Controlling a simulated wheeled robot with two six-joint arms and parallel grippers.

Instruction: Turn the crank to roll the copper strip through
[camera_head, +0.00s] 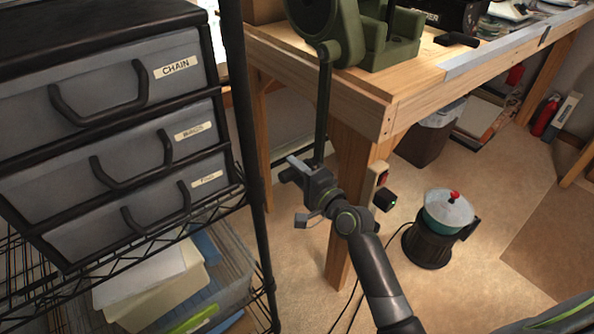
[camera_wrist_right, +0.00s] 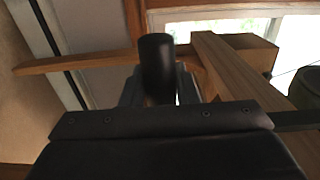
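The green rolling mill (camera_head: 350,30) stands on the wooden bench at the top of the head view, its upper part cut off. Its dark green crank arm (camera_head: 323,110) hangs straight down past the bench's front edge. In the right wrist view the black crank handle (camera_wrist_right: 157,62) is close in front of my right gripper, roughly centred. My right gripper (camera_head: 295,192) is open at the crank's lower end, its fingers spread apart; whether they touch the handle I cannot tell. The copper strip does not show. My left gripper is out of view.
A black rack with grey labelled drawers (camera_head: 125,85) stands at the left. The bench leg (camera_head: 350,170) is just behind my right wrist. A pot on a dark heater (camera_head: 445,215) sits on the floor at the right. Several papers and bins fill the lower rack shelf.

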